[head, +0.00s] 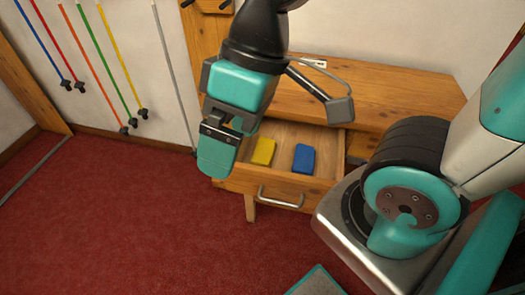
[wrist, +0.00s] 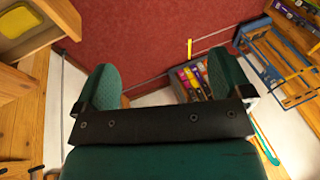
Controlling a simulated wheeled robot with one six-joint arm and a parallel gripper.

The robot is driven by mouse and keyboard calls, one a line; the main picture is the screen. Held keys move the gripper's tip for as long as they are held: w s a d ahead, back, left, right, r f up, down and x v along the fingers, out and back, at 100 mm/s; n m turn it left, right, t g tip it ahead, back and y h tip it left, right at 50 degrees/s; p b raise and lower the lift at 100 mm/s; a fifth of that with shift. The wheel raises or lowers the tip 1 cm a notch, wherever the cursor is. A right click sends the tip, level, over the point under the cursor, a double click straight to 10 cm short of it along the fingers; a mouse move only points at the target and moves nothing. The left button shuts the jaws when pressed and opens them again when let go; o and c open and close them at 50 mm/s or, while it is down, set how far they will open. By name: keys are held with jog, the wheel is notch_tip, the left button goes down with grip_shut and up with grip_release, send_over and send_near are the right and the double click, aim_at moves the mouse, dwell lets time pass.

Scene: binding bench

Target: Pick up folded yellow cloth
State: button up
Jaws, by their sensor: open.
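The folded yellow cloth (head: 263,151) lies in the open wooden drawer (head: 262,187), left of a blue folded piece (head: 304,158). In the wrist view a yellow patch, likely the same cloth (wrist: 22,20), shows at the upper left corner, cut by the frame edge. My gripper (head: 217,155) hangs at the drawer's left side in the head view, apart from the cloth.
The wooden bench top (head: 390,100) is behind the drawer, whose metal handle (head: 280,197) faces front. Coloured rods (head: 88,62) hang on the left wall. The wrist view shows a grey crate (wrist: 196,82) of coloured items and a blue rack (wrist: 272,60). Red floor at left is clear.

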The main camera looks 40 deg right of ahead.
jog(key=shift+c, duration=0.2)
jog(key=shift+w+d+f, duration=0.1)
jog(key=shift+w+f, duration=0.05)
jog(key=shift+w, duration=0.05)
jog(key=shift+c, duration=0.9)
jog(key=m+h+b, duration=0.4)
jog(key=m+b, duration=0.8)
jog(key=m, duration=0.5)
send_over(264, 151)
notch_tip(264, 151, down, 30)
jog(key=shift+f, duration=3.2)
jog(key=shift+c, duration=0.2)
